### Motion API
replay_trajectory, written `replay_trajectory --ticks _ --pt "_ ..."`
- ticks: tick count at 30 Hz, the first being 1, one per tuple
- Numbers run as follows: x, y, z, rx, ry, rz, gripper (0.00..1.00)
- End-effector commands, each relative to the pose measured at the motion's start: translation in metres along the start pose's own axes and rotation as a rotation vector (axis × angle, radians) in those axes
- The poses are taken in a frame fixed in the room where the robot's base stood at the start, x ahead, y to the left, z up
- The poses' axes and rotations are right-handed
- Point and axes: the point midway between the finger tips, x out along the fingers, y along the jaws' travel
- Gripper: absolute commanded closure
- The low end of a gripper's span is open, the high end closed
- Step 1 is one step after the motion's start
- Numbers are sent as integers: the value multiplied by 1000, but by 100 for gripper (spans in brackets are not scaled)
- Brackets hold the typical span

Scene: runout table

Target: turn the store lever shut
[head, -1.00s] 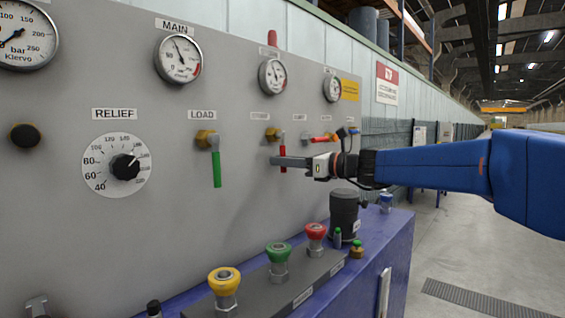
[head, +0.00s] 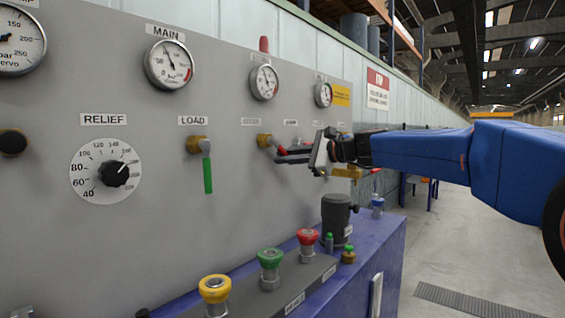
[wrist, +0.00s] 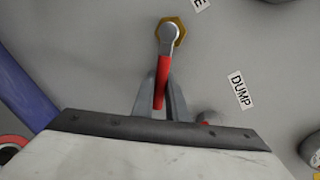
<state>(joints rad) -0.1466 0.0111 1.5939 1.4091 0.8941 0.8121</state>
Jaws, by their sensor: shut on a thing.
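The store lever has a red handle (head: 280,149) on a brass valve (head: 265,140) under a small blurred label on the grey panel. In the head view the handle points right and slightly down from its valve. My gripper (head: 283,156) is shut on the handle. In the wrist view the red handle (wrist: 161,80) lies between the two grey fingers of my gripper (wrist: 160,82), with the hex valve fitting (wrist: 179,24) just beyond them. The gripper is rolled over with the handle.
The load lever (head: 208,175) hangs down, green, to the left. A DUMP label (wrist: 240,90) is close beside my gripper; its lever is mostly hidden. Yellow, green and red knobs (head: 308,237) and a black cylinder (head: 336,215) stand on the ledge below.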

Motion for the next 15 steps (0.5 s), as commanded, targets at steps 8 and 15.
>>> replay_trajectory --ticks 8,15 --pt "-4 -19 3 -259 51 -1 100" --pt "-6 -32 9 -461 91 -2 100"
